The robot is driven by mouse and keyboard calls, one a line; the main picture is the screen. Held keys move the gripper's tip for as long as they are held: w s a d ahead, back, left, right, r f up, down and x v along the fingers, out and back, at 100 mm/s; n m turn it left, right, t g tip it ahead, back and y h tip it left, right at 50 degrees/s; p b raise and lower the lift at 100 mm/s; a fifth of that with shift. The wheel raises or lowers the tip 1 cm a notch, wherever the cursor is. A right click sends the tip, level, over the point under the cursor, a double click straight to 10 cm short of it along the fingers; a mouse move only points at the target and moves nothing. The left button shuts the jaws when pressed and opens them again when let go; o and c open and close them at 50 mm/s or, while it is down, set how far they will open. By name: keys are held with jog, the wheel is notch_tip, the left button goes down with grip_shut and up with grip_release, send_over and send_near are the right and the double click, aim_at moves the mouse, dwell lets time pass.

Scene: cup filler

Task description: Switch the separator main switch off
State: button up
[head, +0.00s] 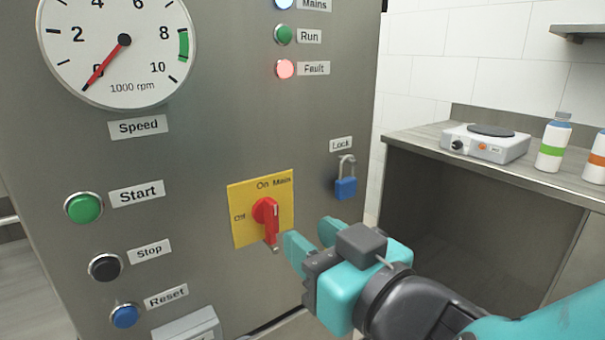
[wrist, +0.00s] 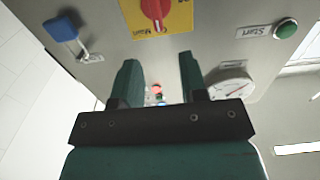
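The separator main switch (head: 268,218) is a red rotary handle on a yellow plate (head: 243,228) on the steel panel. The plate reads "On Main" at the top and "Off" at the left. The handle stands about upright, its long end pointing down, not towards "Off". In the wrist view the red handle (wrist: 156,10) shows upside down at the top edge. My gripper (head: 310,237) is just right of the handle's lower end. Its two fingers are apart with nothing between them, also in the wrist view (wrist: 160,65). Contact with the handle is not visible.
A blue padlock (head: 346,187) hangs under the "Lock" label, just above my gripper. Start (head: 84,207), Stop (head: 105,267) and Reset (head: 125,314) buttons are at the left. The Fault lamp (head: 285,69) glows red. The speed gauge (head: 118,45) reads about zero. A counter (head: 420,145) stands right.

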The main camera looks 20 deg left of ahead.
aim_at(275, 206)
jog(key=p+x, duration=0.6)
jog(key=x, duration=0.3)
jog(key=shift+w+r, duration=0.15)
jog(key=shift+w, duration=0.05)
jog(key=shift+w+a+f+p, duration=0.2)
jog(key=shift+w+a+p, duration=0.2)
jog(key=shift+p, duration=0.1)
grip_shut()
